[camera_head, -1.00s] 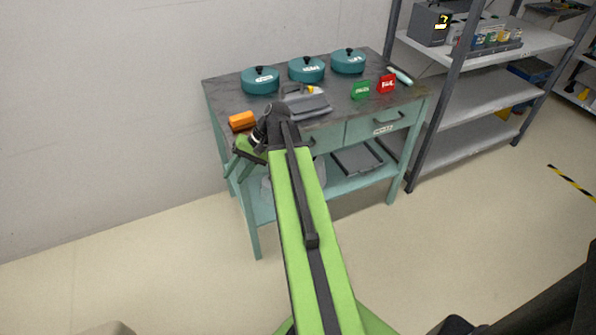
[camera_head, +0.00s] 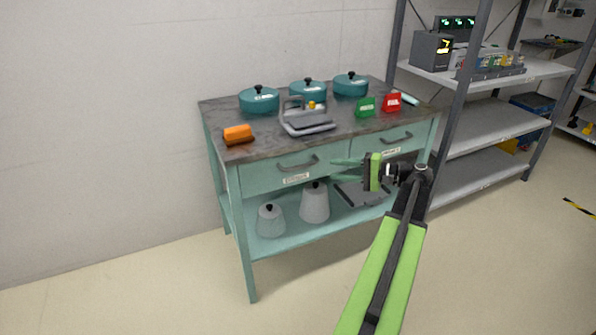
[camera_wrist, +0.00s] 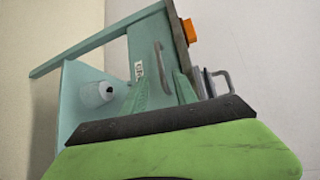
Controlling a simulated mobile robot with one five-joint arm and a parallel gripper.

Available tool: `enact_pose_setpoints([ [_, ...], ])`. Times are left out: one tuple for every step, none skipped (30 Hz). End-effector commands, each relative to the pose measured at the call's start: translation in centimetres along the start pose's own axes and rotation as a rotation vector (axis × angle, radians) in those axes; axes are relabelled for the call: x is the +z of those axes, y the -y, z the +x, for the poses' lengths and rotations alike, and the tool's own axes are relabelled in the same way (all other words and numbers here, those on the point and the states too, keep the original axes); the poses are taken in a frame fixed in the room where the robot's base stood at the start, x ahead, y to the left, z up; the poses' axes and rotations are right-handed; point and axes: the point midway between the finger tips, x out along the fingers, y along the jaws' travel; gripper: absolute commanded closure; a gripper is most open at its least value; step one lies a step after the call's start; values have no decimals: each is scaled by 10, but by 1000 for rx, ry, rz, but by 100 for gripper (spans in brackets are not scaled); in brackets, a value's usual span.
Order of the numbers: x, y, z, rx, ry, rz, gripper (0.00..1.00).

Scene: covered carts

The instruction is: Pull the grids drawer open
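The teal cart has two shut drawers under its dark top. The left drawer (camera_head: 262,176) has a dark bar handle (camera_head: 298,164) and a white label; the right drawer (camera_head: 410,134) has a similar handle (camera_head: 397,138) and label. I cannot read which label says grids. My gripper (camera_head: 334,170) is open and empty in front of the cart, right of the left drawer's handle, its fingers pointing left.
Teal lidded pots (camera_head: 259,100), a grey device (camera_head: 307,124), an orange block (camera_head: 238,134), and green and red items stand on the cart top. Grey canisters (camera_head: 314,203) sit on its lower shelf. A metal rack (camera_head: 480,130) stands close on the right. Floor in front is clear.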

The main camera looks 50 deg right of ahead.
Motion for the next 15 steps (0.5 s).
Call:
enact_pose_setpoints([
  [2,-2,15,1,4,0,66],
  [2,-2,23,1,4,0,66],
  [1,-2,33,1,4,0,66],
  [1,-2,40,1,4,0,66],
  [1,-2,48,1,3,0,66],
  [1,-3,58,1,4,0,66],
  [1,-2,66,1,3,0,66],
  [1,-2,73,1,3,0,66],
  [1,-2,83,1,3,0,66],
  [0,-2,90,1,3,0,66],
  [0,-2,96,1,3,0,66],
  [0,-2,104,1,2,0,66],
  [0,-2,109,1,2,0,66],
  [0,-2,113,1,2,0,66],
  [0,-2,119,1,1,0,66],
])
